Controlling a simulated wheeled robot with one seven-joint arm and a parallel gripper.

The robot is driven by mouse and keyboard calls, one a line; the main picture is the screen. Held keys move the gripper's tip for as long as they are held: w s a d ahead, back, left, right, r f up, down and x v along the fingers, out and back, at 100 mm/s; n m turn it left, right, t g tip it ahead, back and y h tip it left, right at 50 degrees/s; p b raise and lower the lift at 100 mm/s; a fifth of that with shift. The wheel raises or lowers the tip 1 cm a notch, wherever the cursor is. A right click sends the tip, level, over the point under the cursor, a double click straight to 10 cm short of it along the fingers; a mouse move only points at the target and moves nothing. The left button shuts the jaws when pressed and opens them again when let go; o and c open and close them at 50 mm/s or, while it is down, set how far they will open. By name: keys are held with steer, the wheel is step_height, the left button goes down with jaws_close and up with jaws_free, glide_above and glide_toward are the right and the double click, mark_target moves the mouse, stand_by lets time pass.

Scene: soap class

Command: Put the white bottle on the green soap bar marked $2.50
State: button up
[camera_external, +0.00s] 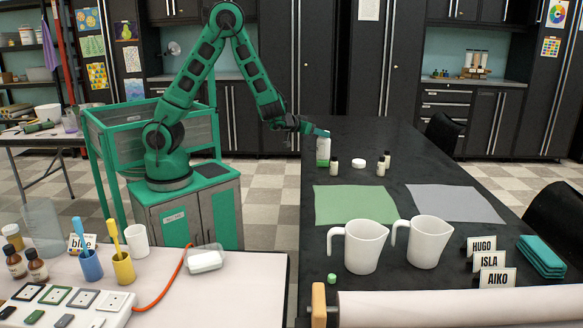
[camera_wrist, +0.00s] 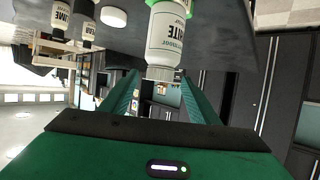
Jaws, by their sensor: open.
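The white bottle (camera_external: 323,148) stands upright at the far left edge of the dark table. In the wrist view the bottle (camera_wrist: 166,38) has a pale cap and a label whose word is partly cut off. A green part shows at its base (camera_wrist: 185,5); I cannot tell whether this is a soap bar under it or part of the bottle. No $2.50 marking is readable. My gripper (camera_external: 318,131) is open at the bottle's top. In the wrist view my gripper's fingers (camera_wrist: 160,88) lie on either side of the cap, with no clear grip on it.
Small labelled bottles (camera_external: 333,165) (camera_external: 380,168) and a white round lid (camera_external: 357,160) stand close right of the bottle. A green mat (camera_external: 355,204) and a grey mat (camera_external: 440,203) lie nearer, then white jugs (camera_external: 362,248) and name cards. A small green object (camera_external: 332,278) lies near the front.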

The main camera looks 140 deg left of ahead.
steer(key=shift+v, duration=1.65)
steer(key=shift+w, duration=0.1)
steer(key=w+d+m+t+h, duration=0.2)
steer(key=w+d+h, duration=0.1)
steer(key=w+d, duration=0.55)
steer(key=w+d+m+t+h, duration=0.15)
steer(key=w+d, duration=0.45)
steer(key=d, duration=0.6)
steer(key=w+d+m+h, duration=0.2)
steer(key=d+m+h, duration=0.45)
steer(key=d, duration=1.45)
steer(key=s+d+r+m+g+h, duration=0.15)
steer(key=s+d+m, duration=0.25)
steer(key=d, duration=0.5)
steer(key=s+d+r+m+h, duration=0.15)
steer(key=s+d+m, duration=0.3)
steer(key=d, duration=0.55)
steer(key=s+d+r+m+g, duration=0.2)
steer(key=s+d+m, duration=0.4)
steer(key=s, duration=0.6)
steer(key=shift+s+d+r+y, duration=0.25)
steer(key=shift+s+r+y, duration=0.05)
steer(key=shift+r, duration=0.3)
